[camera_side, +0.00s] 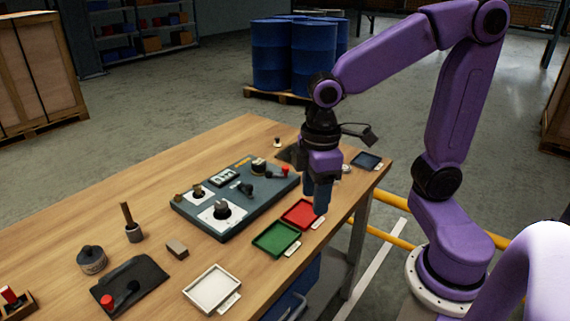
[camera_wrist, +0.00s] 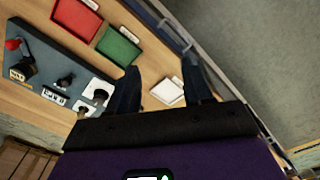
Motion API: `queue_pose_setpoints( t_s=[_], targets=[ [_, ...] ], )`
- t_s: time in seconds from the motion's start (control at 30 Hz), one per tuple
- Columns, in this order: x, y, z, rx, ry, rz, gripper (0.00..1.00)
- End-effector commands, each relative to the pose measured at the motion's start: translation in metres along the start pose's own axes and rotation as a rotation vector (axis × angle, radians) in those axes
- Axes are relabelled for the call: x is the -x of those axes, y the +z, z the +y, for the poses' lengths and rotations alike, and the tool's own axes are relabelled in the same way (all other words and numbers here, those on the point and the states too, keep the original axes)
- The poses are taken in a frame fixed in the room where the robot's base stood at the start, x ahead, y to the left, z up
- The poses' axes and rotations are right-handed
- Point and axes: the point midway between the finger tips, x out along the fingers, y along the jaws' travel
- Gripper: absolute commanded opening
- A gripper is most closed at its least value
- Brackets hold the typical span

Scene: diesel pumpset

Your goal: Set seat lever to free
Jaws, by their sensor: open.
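A blue-grey control panel (camera_side: 184,207) lies on the table and also shows in the wrist view (camera_wrist: 52,58). A red-knobbed lever (camera_side: 284,171) stands at its far right end; it also shows at the left of the wrist view (camera_wrist: 12,44). A black lever (camera_side: 246,188) sits mid-panel, and a black knob (camera_side: 222,211) sits on a white plate near the front. I cannot read which control is labelled seat. My gripper (camera_side: 316,200) points down with open, empty jaws, right of the panel near the red tray. Its two dark fingers are apart in the wrist view (camera_wrist: 164,82).
A red tray (camera_side: 299,213), green tray (camera_side: 276,239) and white tray (camera_side: 212,290) line the table's front edge. A dark tray (camera_side: 366,161) is at the right. A black plate with a red knob (camera_side: 132,284) and several loose parts lie at the left.

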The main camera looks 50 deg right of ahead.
Motion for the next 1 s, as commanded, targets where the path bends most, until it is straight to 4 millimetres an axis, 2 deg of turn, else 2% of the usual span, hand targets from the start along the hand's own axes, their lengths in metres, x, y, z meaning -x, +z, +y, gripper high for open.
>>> queue_pose_setpoints(
  t_s=[0.03,0.2,0.33,0.47,0.67,0.8,0.9,1.0],
  targets=[
    [0.003,-0.011,0.018,-0.032,0.001,-0.002,0.5],
    [0.012,-0.034,0.076,-0.114,0.003,-0.008,0.5],
    [0.018,-0.041,0.127,-0.178,0.005,-0.011,0.5],
    [0.021,-0.039,0.179,-0.241,0.005,-0.014,0.5],
    [0.024,-0.017,0.259,-0.338,0.004,-0.019,0.5],
    [0.025,0.009,0.306,-0.397,0.003,-0.021,0.5],
    [0.024,0.027,0.329,-0.428,0.003,-0.022,0.5],
    [0.024,0.038,0.342,-0.446,0.001,-0.023,0.5]
  ],
)
